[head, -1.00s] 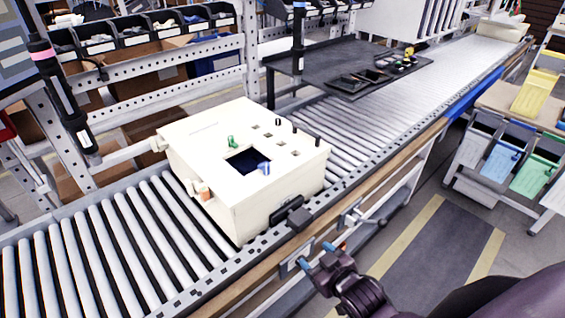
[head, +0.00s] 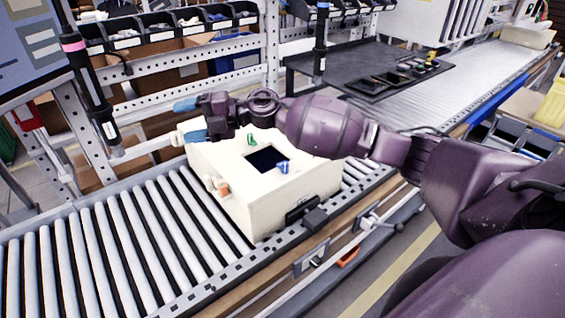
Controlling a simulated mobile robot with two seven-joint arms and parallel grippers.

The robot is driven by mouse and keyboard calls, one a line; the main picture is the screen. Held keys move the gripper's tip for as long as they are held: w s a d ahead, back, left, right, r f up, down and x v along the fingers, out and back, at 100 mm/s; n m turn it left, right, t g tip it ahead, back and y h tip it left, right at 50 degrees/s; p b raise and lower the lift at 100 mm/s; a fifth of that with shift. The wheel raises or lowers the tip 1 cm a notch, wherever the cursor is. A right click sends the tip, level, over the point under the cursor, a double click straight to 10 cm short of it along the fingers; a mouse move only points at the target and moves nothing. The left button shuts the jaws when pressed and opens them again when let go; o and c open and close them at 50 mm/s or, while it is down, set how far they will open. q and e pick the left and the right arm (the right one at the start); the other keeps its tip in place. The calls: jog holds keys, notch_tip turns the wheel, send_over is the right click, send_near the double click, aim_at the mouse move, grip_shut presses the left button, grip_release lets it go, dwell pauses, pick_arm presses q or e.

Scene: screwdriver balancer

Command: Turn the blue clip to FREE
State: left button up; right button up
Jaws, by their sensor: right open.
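The blue clip (head: 283,168) sits at the right edge of the dark square opening on top of the cream box (head: 290,212). It is too small to read any marking or tell its setting. A green clip (head: 251,140) stands at the far edge of the opening. My right gripper (head: 188,120) is open and empty above the box's far left corner, with blue fingertips pointing left. It is apart from the blue clip. My right arm crosses over the back of the box and hides its rear top. My left gripper is not in view.
The box rests on a roller conveyor (head: 120,245). An orange fitting (head: 221,188) is on its left side. A screwdriver with a pink ring (head: 90,90) hangs at left, and another (head: 320,40) hangs behind. A dark tray table (head: 340,62) stands at the back. The left rollers are clear.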

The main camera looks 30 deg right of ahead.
jog(key=d+f+n+g+h, duration=0.1)
jog(key=d+f+g+h, duration=0.2)
jog(key=d+h, duration=0.15)
jog(key=m+g+h, duration=0.4)
jog(key=m+h, duration=0.3)
jog(key=h, duration=0.4)
send_near(283, 162)
jog(key=shift+w+d+f+y, duration=0.1)
jog(key=shift+w+d+y, duration=0.15)
notch_tip(283, 162, down, 10)
jog(key=shift+p, duration=0.6)
jog(key=shift+c, duration=0.2)
jog(key=shift+w, duration=0.1)
jog(key=c, duration=0.8)
jog(key=shift+o, duration=0.2)
